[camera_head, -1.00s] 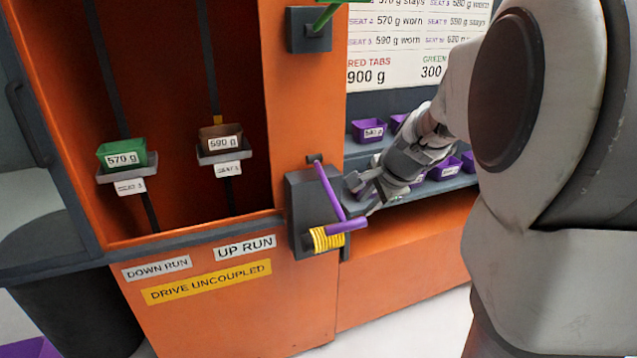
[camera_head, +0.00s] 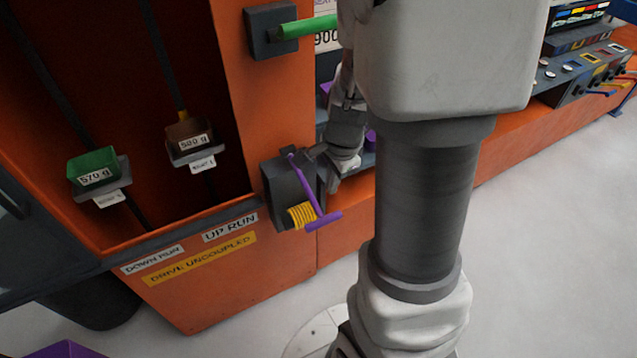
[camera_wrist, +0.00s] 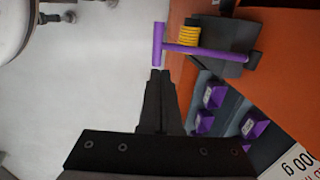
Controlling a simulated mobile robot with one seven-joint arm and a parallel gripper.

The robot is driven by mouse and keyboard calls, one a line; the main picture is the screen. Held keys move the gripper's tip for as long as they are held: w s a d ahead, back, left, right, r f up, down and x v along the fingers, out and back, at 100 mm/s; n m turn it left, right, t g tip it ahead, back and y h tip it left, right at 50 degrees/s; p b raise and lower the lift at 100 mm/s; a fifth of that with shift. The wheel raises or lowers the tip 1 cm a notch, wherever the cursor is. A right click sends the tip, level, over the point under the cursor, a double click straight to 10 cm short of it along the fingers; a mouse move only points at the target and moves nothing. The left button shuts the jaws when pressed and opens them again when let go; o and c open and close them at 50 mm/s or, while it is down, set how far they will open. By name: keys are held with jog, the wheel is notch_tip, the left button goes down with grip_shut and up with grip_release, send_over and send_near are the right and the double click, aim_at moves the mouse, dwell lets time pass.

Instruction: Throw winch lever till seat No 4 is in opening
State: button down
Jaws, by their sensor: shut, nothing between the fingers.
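The purple winch lever (camera_head: 303,185) is on a dark box on the orange cabinet's front, with its crossbar handle at the lower end, beside a yellow coil (camera_head: 301,216). It also shows in the wrist view (camera_wrist: 190,48). My gripper (camera_wrist: 156,72) is shut and empty, its tips just short of the handle's end in the wrist view; contact cannot be told. In the opening, a green 570 g bucket (camera_head: 93,167) sits on the left seat (camera_head: 110,195) and a brown bucket (camera_head: 187,141) on the right seat (camera_head: 203,163). The seat numbers are too blurred to read.
A green lever (camera_head: 308,27) sticks out above the winch. Purple buckets (camera_wrist: 213,97) stand on a shelf beside it. A control panel (camera_head: 590,75) stands at the far right. Labels read "UP RUN" (camera_head: 230,227) and "DRIVE UNCOUPLED" (camera_head: 200,258). The floor at right is clear.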

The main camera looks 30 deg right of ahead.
aim_at(324, 219)
jog(key=f+b, duration=0.1)
jog(key=f, duration=0.3)
jog(key=w+f+b, duration=0.1)
jog(key=f, duration=0.4)
jog(key=w+f+b, duration=0.1)
jog(key=f+b, duration=0.1)
jog(key=f, duration=0.2)
jog(key=shift+w+f, duration=0.1)
jog(key=shift+f, duration=0.1)
jog(key=shift+a, duration=0.1)
jog(key=f+b, duration=0.2)
jog(key=w+f+b, duration=0.1)
jog(key=shift+f+b, duration=0.4)
jog(key=shift+s, duration=0.2)
jog(key=shift+r+p, duration=0.5)
jog(key=s+r+p, duration=0.4)
jog(key=r, duration=0.8)
jog(key=shift+r+p, duration=0.4)
jog(key=shift+s, duration=0.1)
